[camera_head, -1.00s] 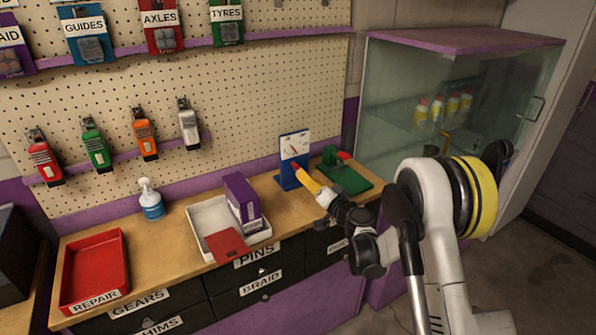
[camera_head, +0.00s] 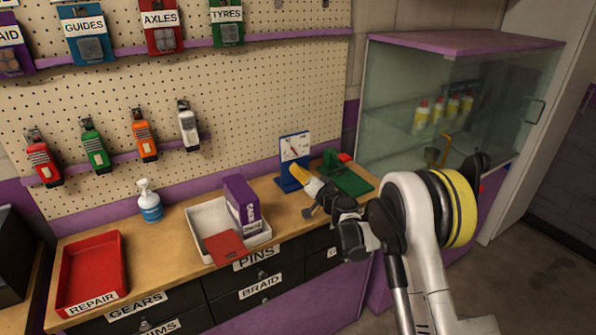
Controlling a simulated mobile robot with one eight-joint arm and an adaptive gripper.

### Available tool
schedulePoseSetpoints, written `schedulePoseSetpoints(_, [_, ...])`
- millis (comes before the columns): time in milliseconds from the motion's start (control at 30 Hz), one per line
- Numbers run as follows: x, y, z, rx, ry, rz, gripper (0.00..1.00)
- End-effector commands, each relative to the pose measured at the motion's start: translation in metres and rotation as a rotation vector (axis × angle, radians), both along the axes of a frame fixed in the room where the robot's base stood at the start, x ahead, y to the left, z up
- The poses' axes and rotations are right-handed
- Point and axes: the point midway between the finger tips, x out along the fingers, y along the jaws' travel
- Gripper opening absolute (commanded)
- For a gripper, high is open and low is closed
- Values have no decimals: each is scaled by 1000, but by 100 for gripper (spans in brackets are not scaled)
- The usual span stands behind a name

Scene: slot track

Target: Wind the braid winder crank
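A green device (camera_head: 348,180) with a flat base, an upright and a red part lies at the back right of the bench. It looks like the braid winder, but I cannot make out its crank. My gripper (camera_head: 312,200) is over the bench's front edge, left of and nearer than the green device. Its dark fingers look spread, with nothing clearly between them. A yellow-handled tool with a pale end (camera_head: 300,177) leans by a blue stand (camera_head: 290,180) holding a picture card, just beyond my gripper. Whether the gripper touches the tool is unclear.
A white tray (camera_head: 196,228) holds a purple box (camera_head: 241,202) and a red flat piece. A blue spray bottle (camera_head: 150,203) and a red repair tray (camera_head: 118,270) stand further left. A glass cabinet (camera_head: 480,95) is at the right. Bench between tray and stand is mostly clear.

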Motion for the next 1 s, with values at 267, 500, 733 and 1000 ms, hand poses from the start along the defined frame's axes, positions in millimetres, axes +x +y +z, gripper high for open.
schedulePoseSetpoints(267, [3, -6, 0, 148, 100, -1, 0])
schedulePoseSetpoints(500, [7, -10, 2, 310, 210, -1, 0])
schedulePoseSetpoints(733, [7, -10, 2, 318, 215, 0, 0])
schedulePoseSetpoints(1000, [7, -10, 2, 317, 214, 0, 38])
